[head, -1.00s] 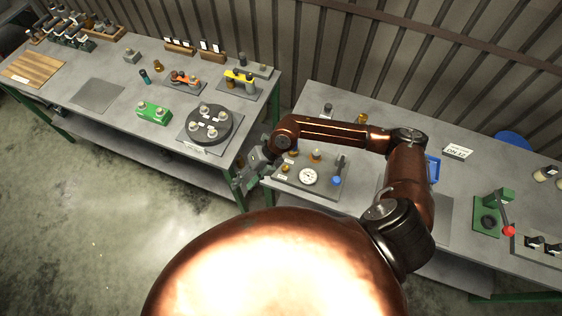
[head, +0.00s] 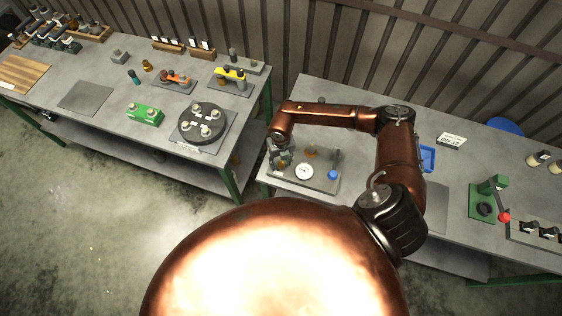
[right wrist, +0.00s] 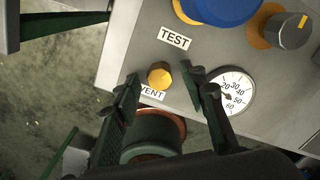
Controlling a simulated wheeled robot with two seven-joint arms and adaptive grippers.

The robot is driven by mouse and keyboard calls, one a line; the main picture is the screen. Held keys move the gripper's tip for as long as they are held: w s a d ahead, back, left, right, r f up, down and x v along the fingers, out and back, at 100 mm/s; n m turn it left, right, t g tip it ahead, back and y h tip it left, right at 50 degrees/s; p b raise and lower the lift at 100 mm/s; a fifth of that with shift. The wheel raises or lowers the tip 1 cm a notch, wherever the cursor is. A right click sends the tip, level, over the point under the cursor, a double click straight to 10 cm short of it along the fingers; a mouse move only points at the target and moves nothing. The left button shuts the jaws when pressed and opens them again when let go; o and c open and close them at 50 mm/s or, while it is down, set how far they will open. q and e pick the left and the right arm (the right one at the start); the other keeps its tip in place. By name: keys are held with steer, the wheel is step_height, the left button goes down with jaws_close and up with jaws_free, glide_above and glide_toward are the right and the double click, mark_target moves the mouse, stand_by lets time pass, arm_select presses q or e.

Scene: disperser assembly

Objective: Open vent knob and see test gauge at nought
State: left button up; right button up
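The test panel (head: 318,182) lies at the left end of the right bench. My right gripper (head: 281,156) is over its left part in the head view. In the right wrist view, the small brass vent knob (right wrist: 160,76) stands by the VENT label (right wrist: 152,93). My open right gripper (right wrist: 165,80) has its fingers on either side of the knob, apparently without touching it. The white test gauge (right wrist: 238,90) is beside the right finger, which partly covers it; it also shows in the head view (head: 304,171). I cannot read its needle clearly. My left gripper is out of view.
A TEST label (right wrist: 174,38) is near the vent knob. A blue tray (head: 428,158) lies farther right. A floor gap separates the benches.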

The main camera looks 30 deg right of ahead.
steer(key=shift+f, duration=0.1)
steer(key=shift+c, duration=0.6)
jaws_close()
